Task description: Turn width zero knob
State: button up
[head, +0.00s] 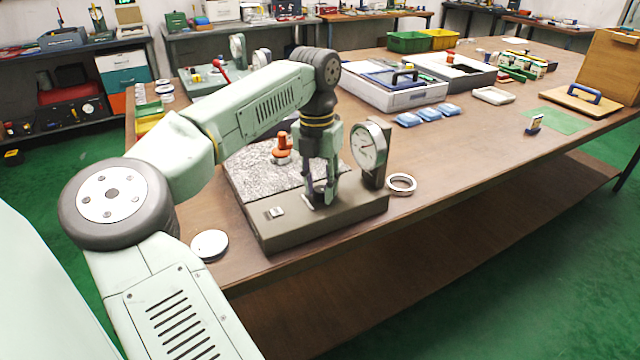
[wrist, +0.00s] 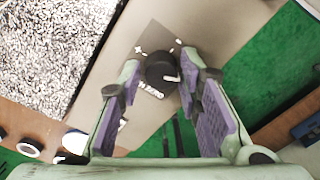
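My gripper (head: 319,194) points down over the front part of this base. In the wrist view my gripper (wrist: 160,76) is open, with its purple-padded fingers on either side of the knob and a gap visible between them and it. In the head view the fingers largely hide the knob. Whether the fingertips are level with the knob cannot be told.
A dial gauge (head: 369,146) stands on the base just right of my gripper. A speckled plate (head: 250,175) with an orange-topped part (head: 282,150) lies to the left. A metal ring (head: 402,184) and a white disc (head: 209,245) lie on the wooden table (head: 470,150).

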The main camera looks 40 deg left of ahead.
aim_at(319, 188)
jog(key=shift+o, duration=1.3)
notch_tip(319, 188, up, 8)
jog(key=shift+a+f, duration=0.1)
jog(key=shift+f, duration=0.1)
